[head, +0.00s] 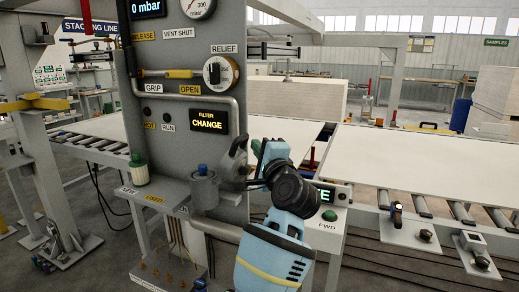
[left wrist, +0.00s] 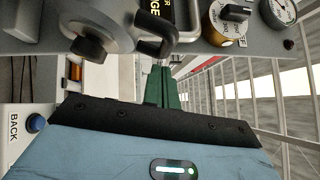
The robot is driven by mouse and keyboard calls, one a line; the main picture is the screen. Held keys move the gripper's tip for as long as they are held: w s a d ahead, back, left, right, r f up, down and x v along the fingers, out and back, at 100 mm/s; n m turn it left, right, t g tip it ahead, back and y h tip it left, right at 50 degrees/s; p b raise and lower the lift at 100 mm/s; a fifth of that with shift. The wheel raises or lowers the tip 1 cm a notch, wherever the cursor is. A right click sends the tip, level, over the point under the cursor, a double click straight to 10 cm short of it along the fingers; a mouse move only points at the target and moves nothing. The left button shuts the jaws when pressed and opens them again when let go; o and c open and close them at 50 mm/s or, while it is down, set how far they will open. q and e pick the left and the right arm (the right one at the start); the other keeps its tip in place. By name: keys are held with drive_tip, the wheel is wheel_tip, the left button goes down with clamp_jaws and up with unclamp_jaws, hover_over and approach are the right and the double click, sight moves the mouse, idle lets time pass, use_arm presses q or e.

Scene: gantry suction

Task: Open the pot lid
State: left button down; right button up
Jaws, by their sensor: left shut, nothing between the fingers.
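The grey pot (head: 205,192) stands on the ledge of the control panel, with a blue knob on top. Just right of it, a rounded grey part (head: 237,160) with a dark bar stands against the panel's edge; I cannot tell whether this is the lid. My left gripper (head: 268,152) is right of these parts, its fingertips hard to see there. In the left wrist view its green fingers (left wrist: 165,90) are shut and empty. They are below a dark curved handle (left wrist: 160,32) beside a grey round body (left wrist: 98,22), apparently apart from it. My right gripper is out of view.
The panel (head: 185,65) carries gauges, labels and a yellow-handled lever (head: 180,74). A green-and-white bottle (head: 138,170) stands left of the pot. A green button (head: 329,215) is close to my left forearm. White sheets (head: 420,160) lie on the roller conveyor to the right.

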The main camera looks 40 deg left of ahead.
use_arm(q)
drive_tip(key=shift+s+a+r, duration=0.3)
drive_tip(key=shift+s, duration=0.05)
drive_tip(key=shift+s+a, duration=0.1)
drive_tip(key=shift+a, duration=0.1)
drive_tip(key=shift+a+f, duration=0.1)
drive_tip(key=shift+w, duration=0.2)
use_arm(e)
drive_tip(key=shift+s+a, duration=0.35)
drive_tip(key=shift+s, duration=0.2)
use_arm(q)
drive_tip(key=shift+a, duration=0.1)
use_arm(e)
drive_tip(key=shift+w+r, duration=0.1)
use_arm(q)
drive_tip(key=a+r, duration=0.1)
drive_tip(key=s+a+r, duration=0.1)
drive_tip(key=a, duration=0.1)
drive_tip(key=shift+a+r+p, duration=0.25)
drive_tip(key=shift+r+p, duration=0.05)
drive_tip(key=shift+r, duration=0.05)
drive_tip(key=shift+s+a+r, duration=0.1)
drive_tip(key=shift+a+r, duration=0.15)
drive_tip(key=shift+a, duration=0.35)
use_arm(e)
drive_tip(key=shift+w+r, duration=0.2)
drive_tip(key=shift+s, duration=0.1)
